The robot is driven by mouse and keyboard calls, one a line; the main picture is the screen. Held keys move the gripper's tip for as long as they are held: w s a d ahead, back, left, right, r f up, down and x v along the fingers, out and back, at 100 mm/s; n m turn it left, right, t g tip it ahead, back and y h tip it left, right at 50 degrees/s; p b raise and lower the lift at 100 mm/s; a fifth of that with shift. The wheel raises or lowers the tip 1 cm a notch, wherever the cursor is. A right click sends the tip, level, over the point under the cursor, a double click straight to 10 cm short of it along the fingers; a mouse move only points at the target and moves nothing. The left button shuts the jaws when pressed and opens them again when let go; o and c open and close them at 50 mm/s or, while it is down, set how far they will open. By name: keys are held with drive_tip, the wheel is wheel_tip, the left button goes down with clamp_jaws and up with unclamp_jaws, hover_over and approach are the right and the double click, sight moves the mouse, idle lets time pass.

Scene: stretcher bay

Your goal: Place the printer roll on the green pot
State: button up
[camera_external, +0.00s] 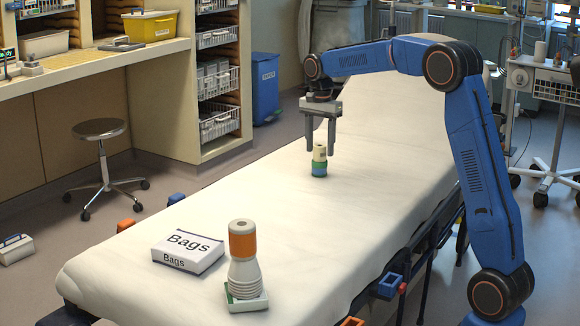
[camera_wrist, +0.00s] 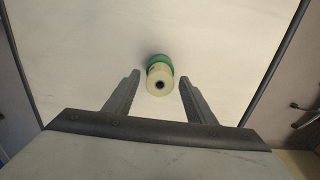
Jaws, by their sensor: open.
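The cream printer roll (camera_external: 319,153) stands upright on the green pot (camera_external: 319,170) on the white stretcher. The pot has a bluish lower part. My gripper (camera_external: 320,152) points down over them, open, with one finger on each side of the roll's upper part. In the wrist view the roll (camera_wrist: 160,78) shows its dark core hole and lies between the fingertips (camera_wrist: 160,80), with a gap on both sides. The green pot (camera_wrist: 157,61) shows just beyond it, partly hidden by the roll.
A white Bags box (camera_external: 188,251) and a ribbed white bottle (camera_external: 244,275) with an orange top, on a green-edged white base, stand at the stretcher's near end. The sheet around the roll is clear. A stool (camera_external: 99,130) and shelves (camera_external: 219,80) are at left.

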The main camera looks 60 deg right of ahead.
sight(320, 145)
wheel_tip(320, 145, up, 11)
idle(0.4)
drive_tip(key=s+a+r+n+t, duration=0.1)
drive_tip(key=s+a+n, duration=0.3)
drive_tip(key=s+a, duration=0.5)
drive_tip(key=s+a+r+n+t, duration=0.1)
drive_tip(key=s+a+n, duration=0.4)
drive_tip(key=s, duration=0.8)
drive_tip(key=s+a+f+n+t, duration=0.1)
drive_tip(key=s+a+f+n, duration=0.2)
drive_tip(key=s+f, duration=0.2)
drive_tip(key=s+a+f+n+t, duration=0.1)
drive_tip(key=s+f, duration=0.4)
drive_tip(key=s, duration=0.6)
drive_tip(key=s+a+f+n, duration=0.4)
drive_tip(key=s+f+n, duration=0.1)
drive_tip(key=s, duration=0.3)
drive_tip(key=shift+a+f+t, duration=0.15)
drive_tip(key=shift+a+t, duration=0.15)
drive_tip(key=shift+t, duration=0.1)
